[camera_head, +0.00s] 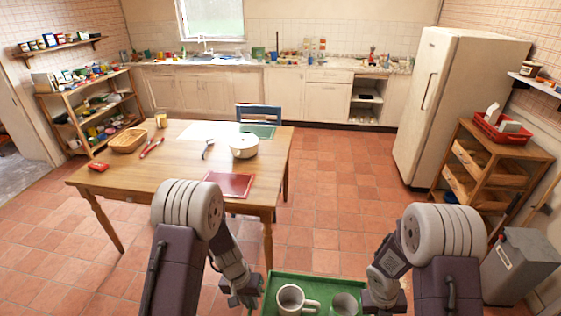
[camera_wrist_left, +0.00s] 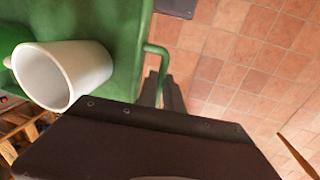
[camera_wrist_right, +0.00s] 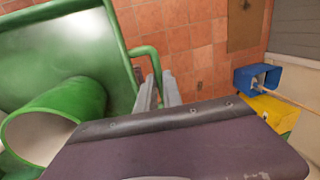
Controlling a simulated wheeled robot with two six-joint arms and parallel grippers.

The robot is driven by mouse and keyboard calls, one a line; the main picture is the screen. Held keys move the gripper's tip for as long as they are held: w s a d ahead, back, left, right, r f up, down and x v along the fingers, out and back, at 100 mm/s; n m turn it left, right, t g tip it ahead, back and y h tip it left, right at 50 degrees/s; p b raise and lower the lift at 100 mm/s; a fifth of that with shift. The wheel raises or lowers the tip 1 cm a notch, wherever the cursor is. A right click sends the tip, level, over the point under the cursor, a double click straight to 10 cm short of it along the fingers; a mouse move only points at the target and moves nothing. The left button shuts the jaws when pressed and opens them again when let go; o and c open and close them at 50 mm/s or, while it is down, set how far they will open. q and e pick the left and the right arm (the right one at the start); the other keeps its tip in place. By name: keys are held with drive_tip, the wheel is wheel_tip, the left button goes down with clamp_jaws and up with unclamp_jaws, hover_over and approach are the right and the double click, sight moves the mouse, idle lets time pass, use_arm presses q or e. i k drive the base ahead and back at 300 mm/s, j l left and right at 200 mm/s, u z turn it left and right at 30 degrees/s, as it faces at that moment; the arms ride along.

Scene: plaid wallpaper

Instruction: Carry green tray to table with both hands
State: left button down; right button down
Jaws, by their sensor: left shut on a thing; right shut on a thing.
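The green tray (camera_head: 318,281) is at the bottom of the head view, held in front of me between both grippers. A white mug (camera_head: 291,300) and a green cup (camera_head: 344,304) stand on it. My left gripper (camera_head: 250,297) is shut on the tray's left handle, a green bar that shows in the left wrist view (camera_wrist_left: 157,49). My right gripper (camera_head: 376,298) is shut on the right handle, which shows in the right wrist view (camera_wrist_right: 147,51). The wooden table (camera_head: 182,168) stands ahead and to the left, apart from the tray.
A wooden cart (camera_head: 485,165) stands right; open tiled floor lies between.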

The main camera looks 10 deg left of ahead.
sight(152, 175)
drive_tip(key=i+j, duration=0.3)
drive_tip(key=j, duration=0.3)
drive_tip(key=i+j, duration=0.25)
drive_tip(key=j, duration=0.35)
drive_tip(key=i+j, duration=0.3)
drive_tip(key=j, duration=0.35)
drive_tip(key=i+j, duration=0.25)
drive_tip(key=j, duration=0.35)
drive_tip(key=i+j, duration=0.3)
drive_tip(key=j, duration=0.3)
drive_tip(key=i+j, duration=0.25)
drive_tip(key=j, duration=0.35)
drive_tip(key=i+j, duration=0.3)
drive_tip(key=j, duration=0.3)
drive_tip(key=i+j, duration=0.25)
drive_tip(key=j, duration=0.35)
